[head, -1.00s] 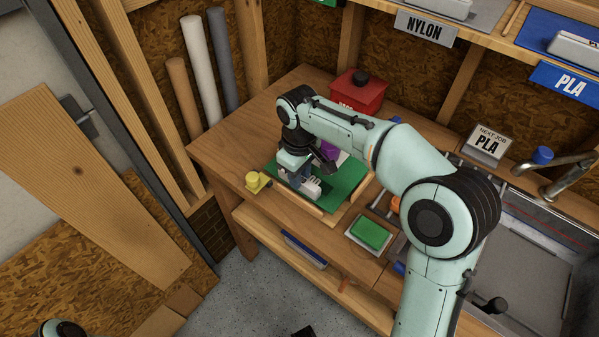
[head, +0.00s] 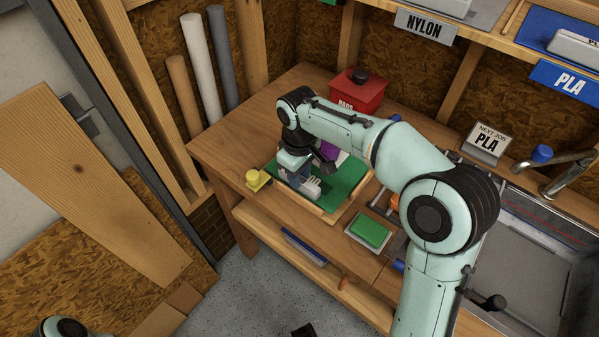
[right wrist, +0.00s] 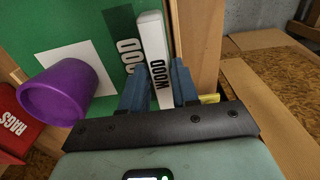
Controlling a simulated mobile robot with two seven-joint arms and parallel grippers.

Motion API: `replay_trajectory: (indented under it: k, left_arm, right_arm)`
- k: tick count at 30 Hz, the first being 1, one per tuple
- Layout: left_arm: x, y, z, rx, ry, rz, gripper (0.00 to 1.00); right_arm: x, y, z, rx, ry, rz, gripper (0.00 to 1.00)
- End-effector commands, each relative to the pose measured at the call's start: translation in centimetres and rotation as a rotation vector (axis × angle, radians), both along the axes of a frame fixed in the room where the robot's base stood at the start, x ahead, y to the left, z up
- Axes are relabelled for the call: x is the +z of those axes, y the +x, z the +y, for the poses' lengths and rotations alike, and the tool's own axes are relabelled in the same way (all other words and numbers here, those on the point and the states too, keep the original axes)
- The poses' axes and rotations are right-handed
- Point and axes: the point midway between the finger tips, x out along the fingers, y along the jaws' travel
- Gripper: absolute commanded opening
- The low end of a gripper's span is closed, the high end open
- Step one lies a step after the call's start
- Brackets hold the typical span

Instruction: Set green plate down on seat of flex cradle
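The green plate (head: 345,182) lies over the wood-framed flex cradle (head: 328,213) on the bench; whether it rests fully on the seat is hidden. It carries a white bar handle (right wrist: 155,45) marked WOOD. A purple cup (right wrist: 58,95) stands on a white square on the plate. My right gripper (head: 303,184) is at the plate's left end. In the right wrist view its blue fingers (right wrist: 160,85) close on both sides of the white handle. My left gripper is outside the view; only part of the left arm shows at the bottom left.
A yellow knob-like piece (head: 257,179) stands left of the cradle. A red RAGS box (head: 357,93) is behind it. A green pad (head: 370,232) on a pale base lies in front right. Bare bench (head: 235,140) is free at the back left.

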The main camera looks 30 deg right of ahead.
Motion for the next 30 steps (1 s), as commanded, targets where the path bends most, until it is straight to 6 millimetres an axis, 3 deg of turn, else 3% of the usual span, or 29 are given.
replay_trajectory:
  k: [1,2,14,30]
  left_arm:
    - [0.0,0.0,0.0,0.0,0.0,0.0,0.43]
    - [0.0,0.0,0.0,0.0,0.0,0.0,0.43]
    - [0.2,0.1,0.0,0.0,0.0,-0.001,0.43]
    - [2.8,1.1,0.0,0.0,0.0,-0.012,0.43]
  right_arm:
    - [0.0,0.0,0.0,0.0,0.0,-0.001,0.48]
    - [0.0,0.0,0.0,0.0,0.0,-0.001,0.55]
    - [0.8,0.0,0.0,0.0,0.0,-0.001,0.55]
    - [11.7,0.0,0.2,0.001,0.001,-0.004,0.55]
